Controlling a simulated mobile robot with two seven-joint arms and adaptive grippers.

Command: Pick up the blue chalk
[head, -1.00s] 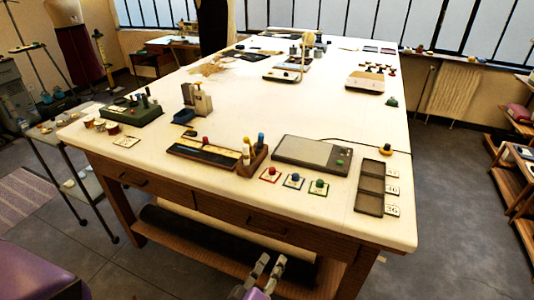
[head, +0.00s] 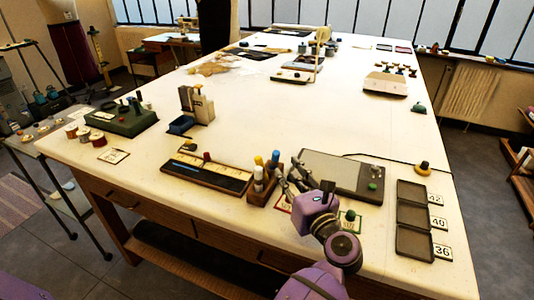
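The blue chalk (head: 275,158) stands upright in a small wooden holder (head: 259,197) near the table's front edge. A yellow-topped chalk (head: 259,161) stands beside it on the left. The lower part of the blue chalk is partly hidden. My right gripper is not in view.
A long wooden tray (head: 206,177) lies left of the holder. A grey flat device (head: 345,172) lies behind my gripper. Cards with coloured knobs, one green (head: 350,215), lie around my wrist. Dark trays (head: 415,243) are at right. The table's middle is clear.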

